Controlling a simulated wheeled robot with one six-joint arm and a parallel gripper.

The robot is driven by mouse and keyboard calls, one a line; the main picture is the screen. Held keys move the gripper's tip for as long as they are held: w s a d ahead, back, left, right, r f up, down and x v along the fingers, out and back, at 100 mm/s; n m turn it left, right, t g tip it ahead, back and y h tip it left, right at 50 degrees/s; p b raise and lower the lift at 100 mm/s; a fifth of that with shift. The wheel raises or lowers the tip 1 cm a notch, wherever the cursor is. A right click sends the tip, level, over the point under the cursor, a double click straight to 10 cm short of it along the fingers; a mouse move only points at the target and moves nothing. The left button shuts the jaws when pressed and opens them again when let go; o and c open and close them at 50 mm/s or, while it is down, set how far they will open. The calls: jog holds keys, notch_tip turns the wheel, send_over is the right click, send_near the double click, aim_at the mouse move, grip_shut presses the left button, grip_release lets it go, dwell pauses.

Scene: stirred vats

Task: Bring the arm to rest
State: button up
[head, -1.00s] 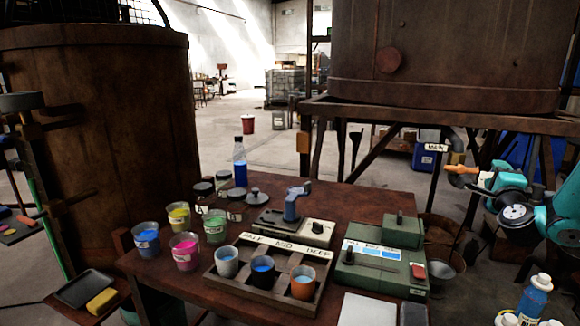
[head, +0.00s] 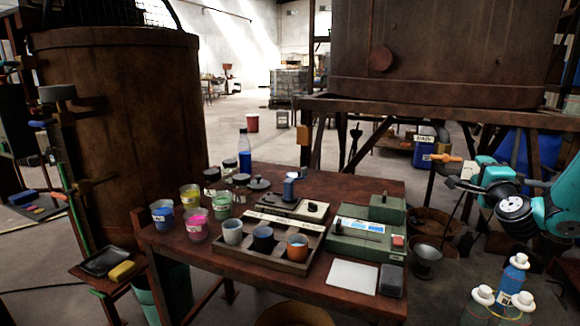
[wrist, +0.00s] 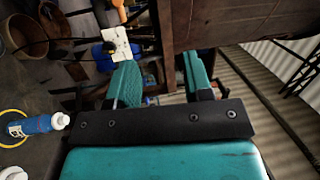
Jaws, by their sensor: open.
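My arm shows at the right of the head view, teal with dark joints, bent and held up off the table. My gripper (head: 468,178) is at its left end, pointing away to the left, beyond the table's right side. In the wrist view my gripper (wrist: 160,82) has its two teal fingers well apart, with nothing between them. The fingers touch nothing that I can see.
The brown worktable (head: 190,270) carries cups of colour, a tray (head: 240,262) of three cups and a green device (head: 350,241). A blue bottle (head: 511,280) stands at the lower right.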

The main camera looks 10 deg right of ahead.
jog(key=a+f+n+g+y+b, duration=0.15)
jog(key=a+n+y, duration=0.5)
jog(key=a, duration=0.75)
jog(key=a+n+g+y+b, duration=0.25)
jog(key=a+n+y, duration=0.4)
jog(key=a, duration=0.75)
jog(key=s+a+f+n+g+y+b, duration=0.1)
jog(key=s+a+f+n+g+b, duration=0.15)
jog(key=s+a+n+g, duration=0.35)
jog(key=s+a+f+n+g+y+b, duration=0.1)
jog(key=s+a+f+n+g, duration=0.25)
jog(key=s+a, duration=0.65)
jog(key=s+f+n+g+h+b, duration=0.1)
jog(key=s+f+n+g+h, duration=0.15)
jog(key=s, duration=0.55)
jog(key=s+f+n+g+h+b, duration=0.15)
jog(key=s+n, duration=0.25)
jog(key=s, duration=0.4)
notch_tip(320, 180, up, 21)
jog(key=p, duration=2)
jog(key=shift+d+f+y+p, duration=0.15)
jog(key=shift+d+y+p, duration=0.25)
jog(key=shift+g, duration=0.25)
